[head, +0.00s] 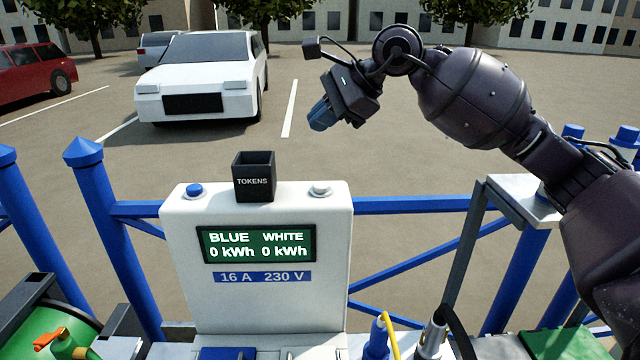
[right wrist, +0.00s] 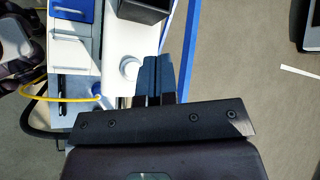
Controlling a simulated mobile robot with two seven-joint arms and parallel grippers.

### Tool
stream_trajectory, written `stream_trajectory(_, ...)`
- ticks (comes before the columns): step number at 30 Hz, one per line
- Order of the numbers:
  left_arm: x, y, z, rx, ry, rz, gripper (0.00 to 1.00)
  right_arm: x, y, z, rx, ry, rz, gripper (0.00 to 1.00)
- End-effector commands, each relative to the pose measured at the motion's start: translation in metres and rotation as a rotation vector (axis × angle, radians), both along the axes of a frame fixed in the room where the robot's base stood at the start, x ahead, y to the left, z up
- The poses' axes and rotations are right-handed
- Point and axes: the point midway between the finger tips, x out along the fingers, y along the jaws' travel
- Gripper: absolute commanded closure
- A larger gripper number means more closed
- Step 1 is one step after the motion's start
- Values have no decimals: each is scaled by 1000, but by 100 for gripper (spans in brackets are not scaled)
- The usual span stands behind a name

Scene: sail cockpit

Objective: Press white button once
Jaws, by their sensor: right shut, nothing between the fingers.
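The white button (head: 320,190) sits on the top right of a white power pedestal (head: 260,310). In the right wrist view the white button (right wrist: 130,69) shows just left of the fingertips. My right gripper (head: 322,116) is shut and empty, raised above the pedestal and apart from the button. Its fingers also show in the right wrist view (right wrist: 155,70). The pedestal's display (head: 257,244) reads BLUE 0 kWh and WHITE 0 kWh. My left gripper does not show in the head view.
A blue button (head: 194,190) is on the pedestal's top left. A black TOKENS box (head: 254,177) stands between the buttons. Blue railings (head: 410,204) run beside the pedestal. A yellow cable (head: 393,335) and plugs are at the front. A white car (head: 200,80) is parked behind.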

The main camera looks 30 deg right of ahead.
Motion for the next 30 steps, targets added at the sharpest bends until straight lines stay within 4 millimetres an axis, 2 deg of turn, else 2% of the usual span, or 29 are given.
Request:
stream_trajectory(5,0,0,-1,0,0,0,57,0,0,-2,1,0,0,100)
stream_trajectory(11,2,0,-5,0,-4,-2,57,0,0,-13,2,2,1,100)
stream_trajectory(24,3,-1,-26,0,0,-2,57,0,0,-63,3,4,0,100)
stream_trajectory(30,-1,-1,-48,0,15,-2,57,0,0,-85,2,3,-1,100)
